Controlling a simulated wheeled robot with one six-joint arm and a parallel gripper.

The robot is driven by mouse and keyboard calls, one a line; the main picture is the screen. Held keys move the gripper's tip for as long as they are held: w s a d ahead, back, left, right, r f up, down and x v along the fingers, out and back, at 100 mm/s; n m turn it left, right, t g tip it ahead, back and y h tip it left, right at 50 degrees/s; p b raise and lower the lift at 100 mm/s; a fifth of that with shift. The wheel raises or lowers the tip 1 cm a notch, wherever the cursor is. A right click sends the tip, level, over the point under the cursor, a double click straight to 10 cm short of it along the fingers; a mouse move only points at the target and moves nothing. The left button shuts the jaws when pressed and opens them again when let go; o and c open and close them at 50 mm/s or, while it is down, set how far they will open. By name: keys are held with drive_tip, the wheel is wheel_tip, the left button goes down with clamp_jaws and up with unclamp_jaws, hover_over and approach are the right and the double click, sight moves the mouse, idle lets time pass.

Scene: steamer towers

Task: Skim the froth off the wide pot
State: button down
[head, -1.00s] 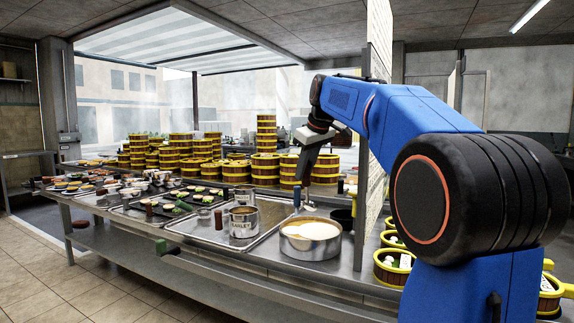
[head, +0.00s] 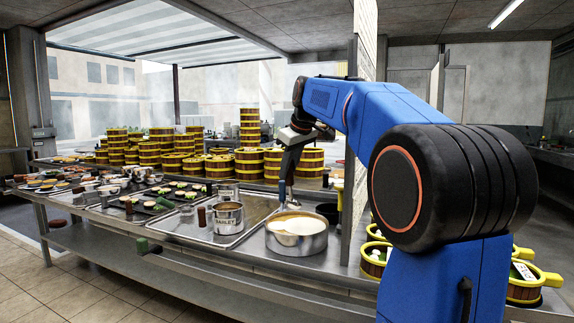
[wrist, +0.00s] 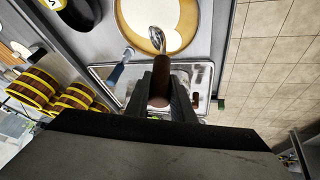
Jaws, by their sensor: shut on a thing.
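The wide pot (head: 297,244) is a round steel pot on the metal counter, with pale cream froth (head: 298,226) across much of its top. In the wrist view the pot (wrist: 122,28) shows at the top, with the froth (wrist: 143,14) inside it. My gripper (wrist: 160,102) is shut on the brown handle (wrist: 160,78) of a spoon-like skimmer. The skimmer's shiny metal bowl (wrist: 157,38) appears over the pot near its rim; I cannot tell if it touches the froth. In the head view my gripper (head: 289,172) is above the pot's back edge.
A blue-handled tool (wrist: 118,70) is beside the pot. A post (head: 349,220) rises close on the right. Stacked steamers (head: 250,163) stand behind.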

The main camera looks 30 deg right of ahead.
sight(291, 193)
drive_tip(key=shift+w+d+f, duration=0.15)
drive_tip(key=shift+d+f, duration=0.1)
drive_tip(key=shift+f, duration=0.8)
drive_tip(key=shift+w+d+f, duration=0.2)
drive_tip(key=shift+d+f, duration=0.1)
drive_tip(key=shift+f, duration=0.7)
drive_tip(key=shift+w+d+f, duration=0.15)
drive_tip(key=shift+d+f, duration=0.1)
drive_tip(key=shift+f, duration=0.9)
drive_tip(key=shift+f, duration=0.7)
drive_tip(key=shift+f, duration=0.5)
